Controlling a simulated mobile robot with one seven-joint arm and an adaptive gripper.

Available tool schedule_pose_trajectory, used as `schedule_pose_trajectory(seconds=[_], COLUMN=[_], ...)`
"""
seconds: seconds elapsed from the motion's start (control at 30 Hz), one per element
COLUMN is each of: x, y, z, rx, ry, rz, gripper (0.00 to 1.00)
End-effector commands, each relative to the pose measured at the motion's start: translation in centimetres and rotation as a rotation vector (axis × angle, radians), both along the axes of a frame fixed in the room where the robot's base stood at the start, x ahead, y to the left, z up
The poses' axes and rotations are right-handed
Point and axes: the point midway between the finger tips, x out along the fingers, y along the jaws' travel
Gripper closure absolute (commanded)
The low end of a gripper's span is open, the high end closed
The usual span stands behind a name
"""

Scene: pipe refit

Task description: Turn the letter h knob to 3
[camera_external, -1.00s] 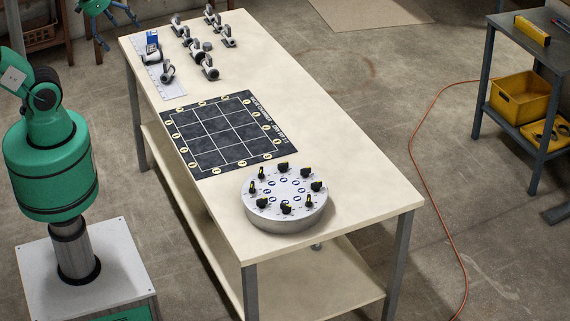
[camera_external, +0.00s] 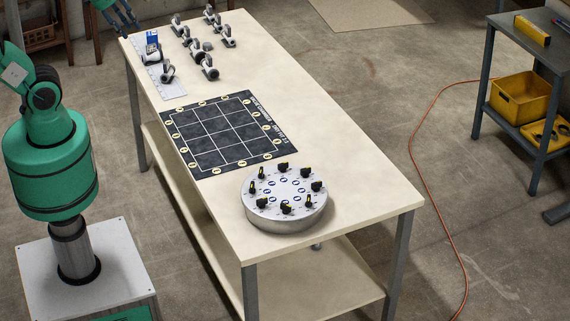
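A round grey drum (camera_external: 284,224) stands near the front end of the workbench. Several black knobs with yellow marks, such as one at the front (camera_external: 286,208) and one at the back (camera_external: 283,168), form a ring on its top. Small blue-and-white badges lie inside the ring. The letters and numbers are too small to read, so I cannot tell which knob is h or where it points. My gripper (camera_external: 118,16) is at the top left edge, partly cut off, beyond the bench's far left corner and far from the drum. Its opening is unclear, and I see nothing held.
A black gridded mat (camera_external: 222,133) lies behind the drum on the workbench (camera_external: 330,150). Several grey-and-black pipe fittings (camera_external: 199,52) and a blue-and-white item (camera_external: 152,47) stand at the far end. The bench's right side is clear. A side table (camera_external: 548,36) stands at right.

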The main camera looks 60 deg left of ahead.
Motion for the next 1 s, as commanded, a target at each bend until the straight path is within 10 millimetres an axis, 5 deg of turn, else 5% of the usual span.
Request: schedule_pose_trajectory(seconds=[0.5, 1.0], x=[10.9, 21.7], y=[-4.5, -10.9], z=[3.4, 2.9], rx=[-0.031, -0.047], ry=[0.092, 0.180], rz=[-0.010, -0.015], gripper=[0.65, 0.65])
